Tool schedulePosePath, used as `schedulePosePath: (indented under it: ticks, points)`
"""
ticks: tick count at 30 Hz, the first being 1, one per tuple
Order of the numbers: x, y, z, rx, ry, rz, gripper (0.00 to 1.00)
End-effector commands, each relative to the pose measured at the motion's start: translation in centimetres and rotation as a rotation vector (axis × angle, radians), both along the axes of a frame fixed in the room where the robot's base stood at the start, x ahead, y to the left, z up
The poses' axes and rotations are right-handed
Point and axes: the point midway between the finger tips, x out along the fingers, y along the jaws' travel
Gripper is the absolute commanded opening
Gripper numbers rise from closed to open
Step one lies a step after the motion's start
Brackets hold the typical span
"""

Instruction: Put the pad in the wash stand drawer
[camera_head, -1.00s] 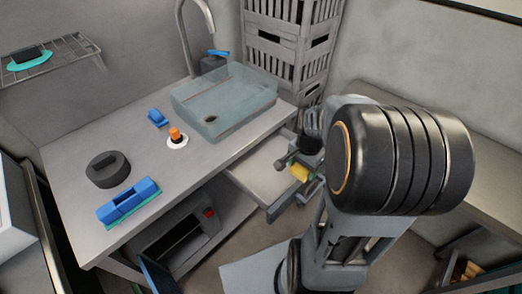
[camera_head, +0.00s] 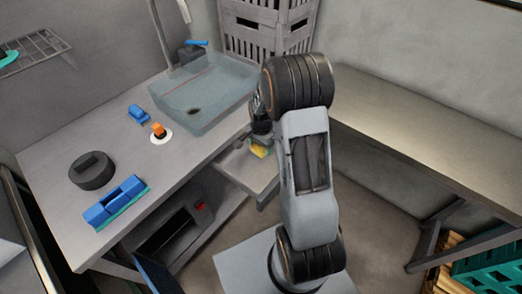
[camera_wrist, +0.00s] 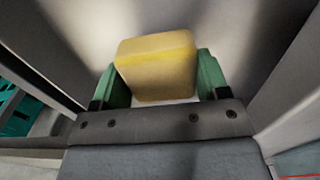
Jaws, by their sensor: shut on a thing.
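The yellow pad (camera_wrist: 157,68) is held between the green fingertips of my gripper (camera_wrist: 155,80) in the wrist view. In the head view the pad (camera_head: 259,151) shows as a small yellow patch under my wrist, over the open wash stand drawer (camera_head: 240,170). My gripper is shut on it. Pale drawer surfaces surround the pad in the wrist view. I cannot tell whether the pad touches the drawer floor. My arm hides the right part of the drawer.
The wash stand top (camera_head: 125,140) carries a basin (camera_head: 202,95), a blue brush (camera_head: 116,203), a dark round weight (camera_head: 92,170), and an orange-topped item (camera_head: 158,131). Grey crates (camera_head: 268,30) stand behind. A bench (camera_head: 430,120) runs along the right wall.

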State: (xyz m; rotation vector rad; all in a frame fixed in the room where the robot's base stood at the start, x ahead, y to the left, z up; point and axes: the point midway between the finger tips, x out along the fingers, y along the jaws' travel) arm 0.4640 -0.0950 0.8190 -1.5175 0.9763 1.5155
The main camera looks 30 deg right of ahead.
Motion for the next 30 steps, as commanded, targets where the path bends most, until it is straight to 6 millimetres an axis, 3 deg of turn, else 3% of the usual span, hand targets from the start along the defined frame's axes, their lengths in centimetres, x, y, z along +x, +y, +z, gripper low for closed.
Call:
schedulePosePath:
  ticks: [6,21,22,30]
  points:
    - [0.0,0.0,-2.6,0.001,0.004,0.0,0.42]
    - [0.0,0.0,-3.6,0.0,0.001,0.001,0.42]
    - [0.0,0.0,-3.6,0.0,0.001,0.001,0.69]
    - [0.0,0.0,-3.4,0.0,0.001,0.001,0.94]
